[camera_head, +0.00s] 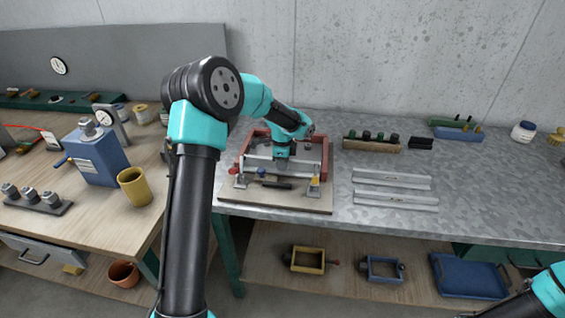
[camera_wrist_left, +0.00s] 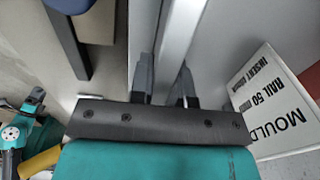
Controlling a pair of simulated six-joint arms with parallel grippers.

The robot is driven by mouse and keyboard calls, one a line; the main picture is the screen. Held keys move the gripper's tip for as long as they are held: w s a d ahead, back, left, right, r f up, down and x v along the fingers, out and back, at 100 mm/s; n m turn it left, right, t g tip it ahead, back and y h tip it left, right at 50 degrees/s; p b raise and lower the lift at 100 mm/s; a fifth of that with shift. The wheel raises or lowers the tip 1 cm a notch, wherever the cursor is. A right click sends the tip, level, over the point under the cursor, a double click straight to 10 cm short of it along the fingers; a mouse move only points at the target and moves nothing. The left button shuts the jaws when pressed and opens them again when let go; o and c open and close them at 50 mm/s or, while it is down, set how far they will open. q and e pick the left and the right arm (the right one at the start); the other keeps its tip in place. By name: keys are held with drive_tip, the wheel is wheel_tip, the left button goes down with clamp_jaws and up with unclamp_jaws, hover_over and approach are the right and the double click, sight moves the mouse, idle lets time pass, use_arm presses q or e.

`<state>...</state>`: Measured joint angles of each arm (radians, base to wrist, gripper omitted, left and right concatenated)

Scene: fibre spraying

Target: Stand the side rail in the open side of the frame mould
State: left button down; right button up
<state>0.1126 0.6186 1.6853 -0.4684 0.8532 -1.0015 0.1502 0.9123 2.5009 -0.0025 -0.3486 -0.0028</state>
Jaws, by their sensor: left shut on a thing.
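The red frame mould (camera_head: 326,146) sits on a wooden base board (camera_head: 285,201) on the metal table. My left gripper (camera_head: 282,157) points down inside the mould's outline, toward its front. It is shut on a pale metal side rail (camera_head: 258,164), which runs across the front part of the mould. In the left wrist view the rail (camera_wrist_left: 184,30) passes between the two fingers (camera_wrist_left: 163,82). I cannot tell whether the rail touches the board. My right gripper is out of view; only part of that arm shows at bottom right.
Small clamps stand at the board's front, one with a yellow part (camera_head: 315,182). Two loose metal rails (camera_head: 392,180) lie to the right. A wooden block with dark knobs (camera_head: 371,144) stands behind them. A printed card (camera_wrist_left: 275,105) shows in the wrist view. The table's right is mostly clear.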

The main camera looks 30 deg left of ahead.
use_arm(q)
drive_tip(key=shift+f, duration=0.15)
drive_tip(key=c, duration=1)
unclamp_jaws()
wheel_tip(320, 180, up, 17)
drive_tip(key=shift+r, duration=0.2)
wheel_tip(320, 180, up, 17)
drive_tip(key=shift+r, duration=0.2)
idle(0.7)
idle(0.3)
